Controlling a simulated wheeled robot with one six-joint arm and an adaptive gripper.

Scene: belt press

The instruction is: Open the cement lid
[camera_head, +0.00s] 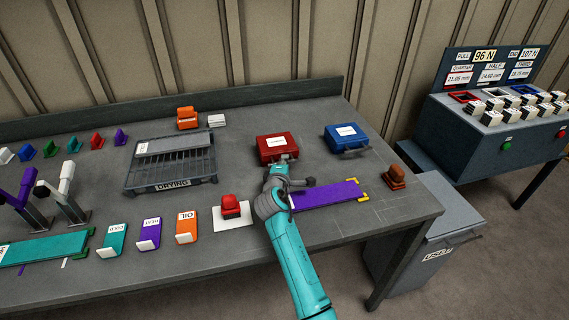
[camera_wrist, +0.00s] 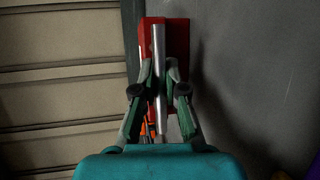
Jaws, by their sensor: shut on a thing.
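A red case (camera_head: 277,144) with a white label stands on the workbench, its lid down as far as I can see. The label is too small to read, so I cannot tell if it says cement. My gripper (camera_head: 284,166) is at the front edge of the red case. In the wrist view the fingers of my gripper (camera_wrist: 160,72) are shut on a silver bar handle (camera_wrist: 159,40) in front of the red case (camera_wrist: 180,36). In the head view my wrist hides much of the handle.
A blue case (camera_head: 346,138) stands to the right. A purple strip (camera_head: 325,195) lies close to the right of my wrist. A red button block (camera_head: 230,205) is left of my arm, and the drying rack (camera_head: 171,185) is further left. A brown block (camera_head: 396,176) sits near the right edge.

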